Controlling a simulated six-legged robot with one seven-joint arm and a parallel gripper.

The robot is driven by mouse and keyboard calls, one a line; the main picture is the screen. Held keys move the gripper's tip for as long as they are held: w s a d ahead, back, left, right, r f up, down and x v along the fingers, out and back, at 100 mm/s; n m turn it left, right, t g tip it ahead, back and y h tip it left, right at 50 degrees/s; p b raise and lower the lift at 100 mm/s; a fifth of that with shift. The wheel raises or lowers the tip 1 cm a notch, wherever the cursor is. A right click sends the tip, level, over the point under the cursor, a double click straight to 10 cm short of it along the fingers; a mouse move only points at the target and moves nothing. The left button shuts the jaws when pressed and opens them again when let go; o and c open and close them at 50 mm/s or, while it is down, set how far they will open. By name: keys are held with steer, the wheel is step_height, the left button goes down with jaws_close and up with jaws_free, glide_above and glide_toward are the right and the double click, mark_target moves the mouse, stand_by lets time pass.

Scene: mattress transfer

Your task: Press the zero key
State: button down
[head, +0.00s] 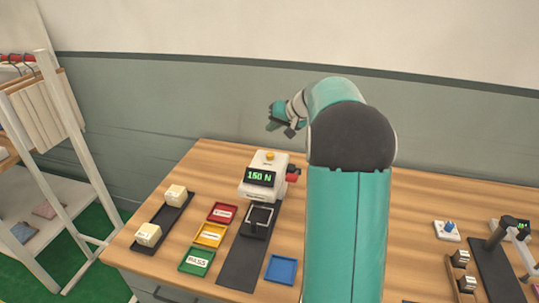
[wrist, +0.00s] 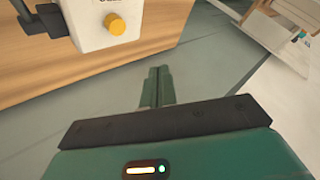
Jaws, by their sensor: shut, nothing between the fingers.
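A white force tester (head: 264,185) stands at the back of the wooden table, with a display reading 150 N. A round yellow key (head: 269,155) sits on its top; I see no other key, and its label is unreadable. In the wrist view the yellow key (wrist: 115,25) is near the top edge, on the white housing. My gripper (wrist: 160,72) is shut and empty, its two green fingers side by side, apart from the key and to its lower right in that view. In the head view my gripper (head: 276,113) is above and behind the tester, small and partly hidden.
Red (head: 222,213), yellow (head: 209,235), green (head: 197,262) and blue (head: 281,269) trays lie in front of the tester. A black tray (head: 168,222) with two pale blocks is left. A red part (head: 293,173) juts from the tester's right side. More fixtures stand far right.

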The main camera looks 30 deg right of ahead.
mark_target(268, 154)
steer(key=shift+f, duration=3.7)
steer(key=shift+f, duration=0.15)
steer(key=shift+f, duration=0.3)
steer(key=shift+f, duration=0.85)
steer(key=shift+r, duration=1.3)
steer(key=shift+r, duration=0.1)
steer(key=shift+r, duration=2.4)
